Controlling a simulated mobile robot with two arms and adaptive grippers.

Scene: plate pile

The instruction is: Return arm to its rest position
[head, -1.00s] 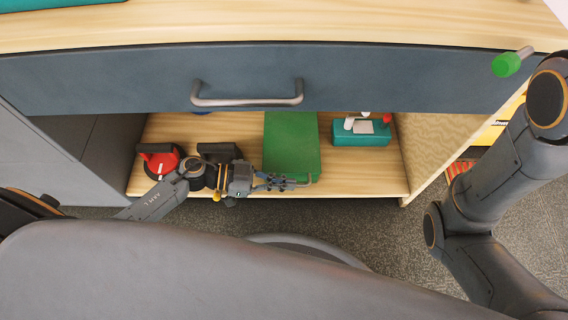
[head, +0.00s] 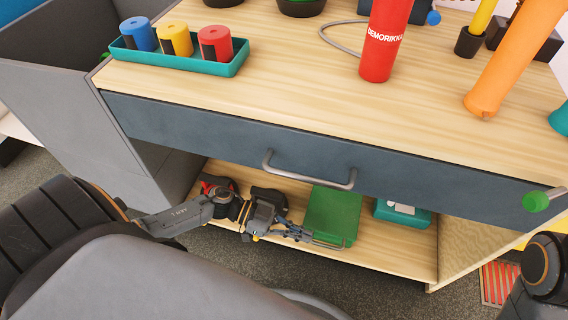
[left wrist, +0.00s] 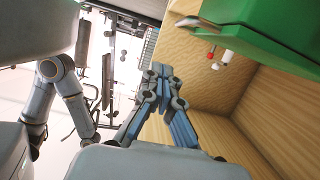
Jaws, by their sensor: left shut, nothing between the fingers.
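My left gripper (head: 303,234) is shut and empty. It is low at the front of the open shelf under the drawer, beside the near left edge of a green box (head: 333,214) with a metal handle. I cannot tell whether the fingertips touch it. In the left wrist view the two fingers (left wrist: 161,72) meet at their tips, and the green box (left wrist: 262,22) is at the upper right, apart from them there. My left arm comes in from the left, in front of the cabinet. Only part of my right arm shows at the lower right, its gripper out of view.
The drawer handle (head: 308,172) juts out above the left gripper. A red and black item (head: 219,192) and a teal item (head: 402,213) sit on the shelf. On the counter stand a teal tray (head: 180,62) of coloured cans and a red cylinder (head: 384,45). The counter's front middle is clear.

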